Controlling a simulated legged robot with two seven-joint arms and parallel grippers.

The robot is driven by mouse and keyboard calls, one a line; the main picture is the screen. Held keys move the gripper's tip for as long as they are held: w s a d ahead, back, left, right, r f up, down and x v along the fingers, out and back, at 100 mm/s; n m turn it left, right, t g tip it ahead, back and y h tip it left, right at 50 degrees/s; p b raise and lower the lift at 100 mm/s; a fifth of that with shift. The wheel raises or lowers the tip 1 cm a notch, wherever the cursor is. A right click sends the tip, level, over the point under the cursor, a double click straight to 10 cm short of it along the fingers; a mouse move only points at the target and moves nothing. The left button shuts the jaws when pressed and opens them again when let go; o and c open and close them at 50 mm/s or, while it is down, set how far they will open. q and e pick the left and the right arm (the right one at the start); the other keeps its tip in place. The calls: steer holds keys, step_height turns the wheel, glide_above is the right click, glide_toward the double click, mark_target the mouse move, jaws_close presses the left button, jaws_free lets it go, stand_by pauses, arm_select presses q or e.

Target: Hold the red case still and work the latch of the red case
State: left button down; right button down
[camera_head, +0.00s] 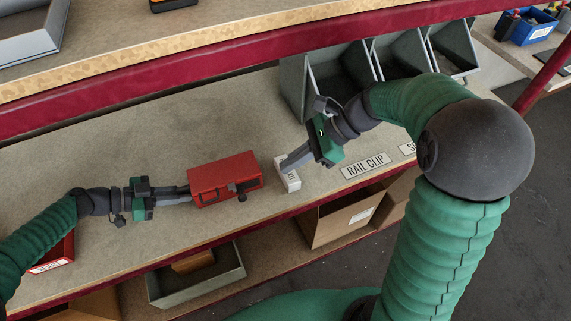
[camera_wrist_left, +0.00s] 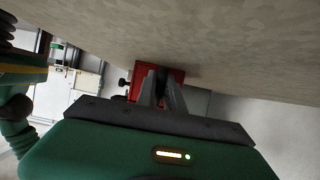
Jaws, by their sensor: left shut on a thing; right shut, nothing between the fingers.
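The red case (camera_head: 224,176) lies on the beige shelf, with a dark latch (camera_head: 242,189) and knob on its front face towards its right end. My left gripper (camera_head: 186,194) comes in from the left and is shut on the left end of the case. In the left wrist view the red case (camera_wrist_left: 178,76) shows between and behind the fingers of my left gripper (camera_wrist_left: 160,84). My right gripper (camera_head: 285,164) is shut and empty, to the right of the case and apart from it, with its fingertips by a small white box (camera_head: 288,177).
Grey bins (camera_head: 340,80) stand at the back right. A label reading RAIL CLIP (camera_head: 366,165) is on the shelf's right part. A red tray (camera_head: 52,257) is partly behind my left arm. The shelf (camera_head: 130,150) behind the case is clear. Cartons and a grey bin (camera_head: 200,280) sit below.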

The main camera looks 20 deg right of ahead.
arm_select(q)
steer(key=c, duration=1.4)
jaws_free()
steer(key=shift+o, duration=0.2)
steer(key=shift+a, duration=0.1)
steer(key=shift+v, duration=3.45)
